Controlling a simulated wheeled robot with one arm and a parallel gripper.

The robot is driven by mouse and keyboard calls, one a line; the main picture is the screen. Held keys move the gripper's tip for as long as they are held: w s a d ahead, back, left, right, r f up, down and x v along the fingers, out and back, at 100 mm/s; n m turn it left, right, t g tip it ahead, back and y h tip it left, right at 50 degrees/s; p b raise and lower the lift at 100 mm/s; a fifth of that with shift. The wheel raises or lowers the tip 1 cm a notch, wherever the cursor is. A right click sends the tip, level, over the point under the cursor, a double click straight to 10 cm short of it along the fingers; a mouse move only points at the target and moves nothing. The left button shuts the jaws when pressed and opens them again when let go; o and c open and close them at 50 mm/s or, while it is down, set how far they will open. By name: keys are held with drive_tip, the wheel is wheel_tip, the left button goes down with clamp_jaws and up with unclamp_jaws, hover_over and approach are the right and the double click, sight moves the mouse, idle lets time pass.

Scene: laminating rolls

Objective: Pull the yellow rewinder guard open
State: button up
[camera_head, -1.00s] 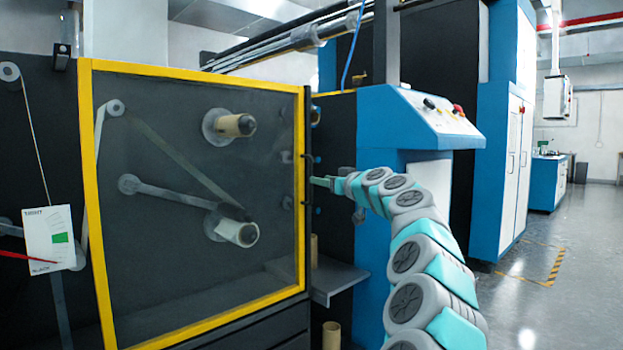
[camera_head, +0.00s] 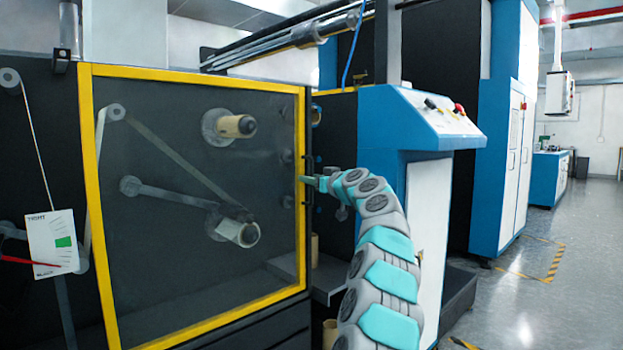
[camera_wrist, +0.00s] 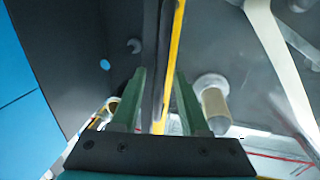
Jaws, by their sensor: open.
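The rewinder guard is a clear panel in a yellow frame (camera_head: 91,170), and it stands shut across the dark machine at the left. Its right edge has a dark upright strip. My gripper (camera_head: 304,179) is at this right edge, about halfway up. In the wrist view my gripper (camera_wrist: 160,74) is open, with one green finger on each side of the guard's yellow edge (camera_wrist: 177,40) and a dark upright bar beside it. I cannot tell whether the bar is the handle or whether either finger touches it.
Behind the guard are an upper roll core (camera_head: 236,126), a lower roll (camera_head: 240,232) and a web. A blue control console (camera_head: 425,115) stands close to the right of my arm. A grey shelf (camera_head: 328,280) juts out below my gripper. Open floor (camera_head: 575,260) lies at the right.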

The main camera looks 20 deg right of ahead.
drive_tip(key=shift+c, duration=0.3)
clamp_jaws()
drive_tip(key=shift+w, duration=0.1)
idle(1.1)
